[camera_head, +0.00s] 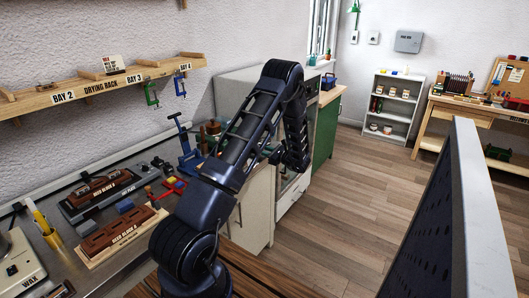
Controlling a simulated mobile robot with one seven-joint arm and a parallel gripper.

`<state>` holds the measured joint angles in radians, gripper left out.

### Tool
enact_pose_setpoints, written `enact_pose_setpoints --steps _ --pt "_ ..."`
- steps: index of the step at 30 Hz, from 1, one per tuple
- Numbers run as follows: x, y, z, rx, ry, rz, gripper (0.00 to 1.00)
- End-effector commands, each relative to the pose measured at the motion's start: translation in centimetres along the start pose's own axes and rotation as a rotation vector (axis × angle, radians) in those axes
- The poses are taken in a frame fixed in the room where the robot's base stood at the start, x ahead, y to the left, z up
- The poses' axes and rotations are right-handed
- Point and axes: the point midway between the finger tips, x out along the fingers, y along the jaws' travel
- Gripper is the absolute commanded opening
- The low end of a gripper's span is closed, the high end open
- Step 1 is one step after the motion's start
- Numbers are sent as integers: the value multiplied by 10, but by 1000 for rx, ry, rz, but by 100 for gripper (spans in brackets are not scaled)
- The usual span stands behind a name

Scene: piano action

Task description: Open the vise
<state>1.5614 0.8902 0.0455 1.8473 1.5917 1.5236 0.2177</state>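A blue metal device (188,158) with an upright post stands at the back of the workbench, left of my arm. It may be the vise, but it is small and partly behind other things, so I cannot tell whether its jaws are open or shut. My dark arm rises from the lower middle, bends at the top and hangs down on the right. My gripper (291,163) is at its lower end, in front of the cabinets and well right of the blue device. Its fingers are too dark and small to make out.
A drying rack (100,86) with green and blue clamps hangs above. A grey panel (470,215) stands at right. The wooden floor (350,200) between is clear.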

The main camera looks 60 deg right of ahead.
Motion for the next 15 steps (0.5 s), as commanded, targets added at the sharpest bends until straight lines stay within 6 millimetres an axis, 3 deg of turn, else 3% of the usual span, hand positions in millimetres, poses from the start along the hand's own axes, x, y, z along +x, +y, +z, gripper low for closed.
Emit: enact_pose_setpoints --steps 8,15 --pt "0 0 0 -60 0 -1 5" --pt "0 0 0 -218 0 -1 5"
